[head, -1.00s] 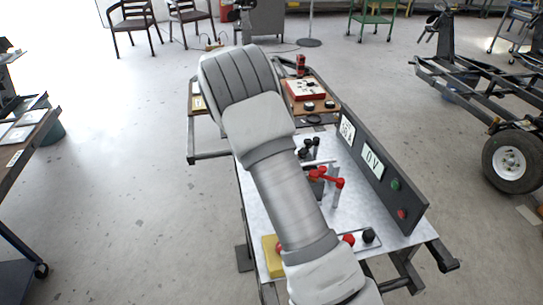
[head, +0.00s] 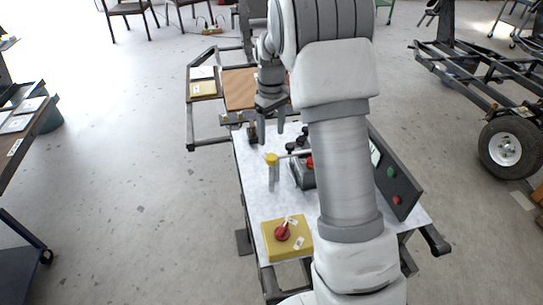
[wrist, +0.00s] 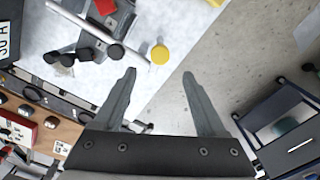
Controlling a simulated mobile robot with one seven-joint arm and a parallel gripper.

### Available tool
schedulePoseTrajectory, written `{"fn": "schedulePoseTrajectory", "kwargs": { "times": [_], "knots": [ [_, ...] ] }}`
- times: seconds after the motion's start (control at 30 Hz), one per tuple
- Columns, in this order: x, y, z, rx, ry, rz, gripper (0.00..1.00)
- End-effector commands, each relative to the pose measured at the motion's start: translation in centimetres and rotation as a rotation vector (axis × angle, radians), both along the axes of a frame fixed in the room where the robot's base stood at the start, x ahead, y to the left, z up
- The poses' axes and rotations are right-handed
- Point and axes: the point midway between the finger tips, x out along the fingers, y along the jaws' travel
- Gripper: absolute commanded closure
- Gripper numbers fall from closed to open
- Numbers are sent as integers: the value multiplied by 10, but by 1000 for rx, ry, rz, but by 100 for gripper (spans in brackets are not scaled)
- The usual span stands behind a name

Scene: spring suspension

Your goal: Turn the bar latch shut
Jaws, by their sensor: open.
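A pale bar (head: 296,154), which looks like the bar latch, runs from a dark block (head: 305,178) leftward toward a yellow-capped post (head: 272,160). In the wrist view the bar (wrist: 125,52) ends close beside the yellow cap (wrist: 159,54); I cannot tell whether they touch. My gripper (head: 271,138) is open and empty, pointing down above the left part of the table, behind the yellow cap in the head view. In the wrist view its two fingers (wrist: 160,75) are spread, with the cap beyond and between them. My arm hides the block's right side.
A yellow box (head: 270,246) with a red knob (head: 282,233) sits at the table's near end. A dark upright panel (head: 398,178) with green and red buttons lines the right edge. Dark knobs (wrist: 68,58) stand near the bar. Open floor lies to the left.

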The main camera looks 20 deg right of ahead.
Motion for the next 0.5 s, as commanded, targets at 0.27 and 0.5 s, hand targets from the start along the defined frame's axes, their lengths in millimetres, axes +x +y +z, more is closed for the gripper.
{"fn": "schedulePoseTrajectory", "kwargs": {
  "times": [0.27, 0.5],
  "knots": [
    [-1, 0, -60, -1, 4, 0, 26],
    [0, 0, -85, 0, 1, 0, 26]
  ]
}}
